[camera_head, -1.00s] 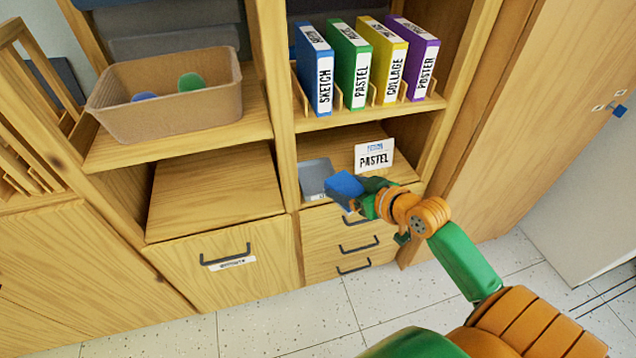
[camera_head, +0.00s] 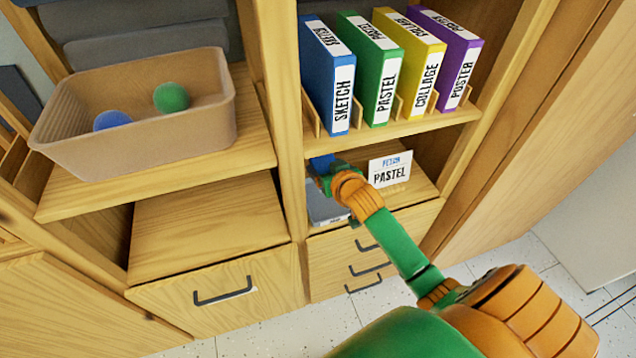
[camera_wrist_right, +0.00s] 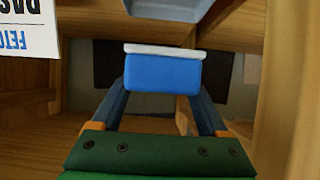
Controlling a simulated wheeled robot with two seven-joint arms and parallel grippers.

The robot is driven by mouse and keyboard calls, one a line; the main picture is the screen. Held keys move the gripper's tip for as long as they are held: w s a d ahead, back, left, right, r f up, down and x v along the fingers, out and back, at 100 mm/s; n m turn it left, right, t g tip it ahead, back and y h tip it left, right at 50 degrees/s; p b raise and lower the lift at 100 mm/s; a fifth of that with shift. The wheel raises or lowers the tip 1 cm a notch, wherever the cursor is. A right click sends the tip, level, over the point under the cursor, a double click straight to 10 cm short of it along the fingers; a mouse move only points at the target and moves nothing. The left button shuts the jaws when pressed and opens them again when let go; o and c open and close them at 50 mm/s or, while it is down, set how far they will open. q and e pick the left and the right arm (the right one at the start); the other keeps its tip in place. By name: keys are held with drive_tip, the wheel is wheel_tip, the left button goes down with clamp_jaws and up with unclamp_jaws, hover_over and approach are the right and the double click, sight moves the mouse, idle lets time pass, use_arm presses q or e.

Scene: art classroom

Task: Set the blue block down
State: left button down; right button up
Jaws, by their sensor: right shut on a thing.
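The blue block (camera_head: 320,163) is held by my right gripper (camera_head: 322,172) inside the lower right compartment, below the binder shelf. In the head view the block is mostly hidden by the gripper and appears beyond the small grey tray (camera_head: 326,211). In the right wrist view the block (camera_wrist_right: 163,73) sits between the two fingers, with a white strip along one edge. The grey tray (camera_wrist_right: 168,8) shows at the top of that view, apart from the block. My left gripper is not in view.
A card reading PASTEL (camera_head: 390,170) stands right of my right gripper. Several binders (camera_head: 377,80) stand on the shelf above. A tan bin (camera_head: 140,120) holding a blue and a green ball is at left. Bare wood (camera_head: 205,225) lies left of the divider.

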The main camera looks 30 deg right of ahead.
sight(326, 202)
wheel_tip(326, 202, down, 10)
drive_tip(key=b, duration=0.3)
drive_tip(key=shift+r, duration=0.15)
drive_tip(key=shift+b, duration=0.35)
drive_tip(key=o, duration=1.2)
drive_tip(key=shift+s+a+r+p, duration=0.1)
drive_tip(key=shift+s+r+p, duration=0.2)
drive_tip(key=shift+p, duration=0.1)
drive_tip(key=p+v, duration=0.3)
drive_tip(key=v, duration=0.8)
drive_tip(key=shift+s, duration=0.25)
drive_tip(key=shift+f, duration=0.1)
